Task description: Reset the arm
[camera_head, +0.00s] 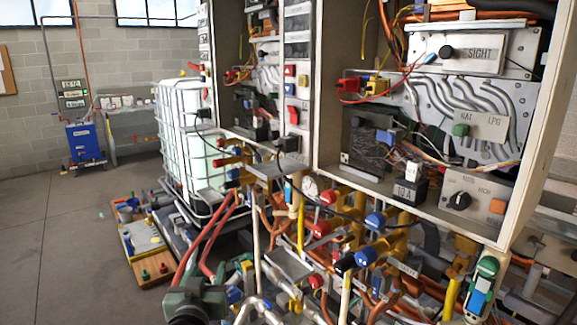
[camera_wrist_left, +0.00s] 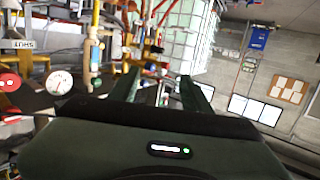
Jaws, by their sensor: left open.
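My left gripper (camera_head: 200,293) shows at the bottom of the head view as a dark green-grey body among pipes and valves. In the left wrist view its two dark fingers (camera_wrist_left: 160,88) stand apart with a gap between them. Nothing is held between them. My right gripper is not in view. The task names no object.
Below the cabinets are dense pipes with red and blue valve handles (camera_head: 375,219) and a gauge (camera_head: 310,186). A white caged tank (camera_head: 185,130) stands behind left. A board (camera_head: 145,240) with parts lies on the floor. Open floor (camera_head: 50,230) is at the left.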

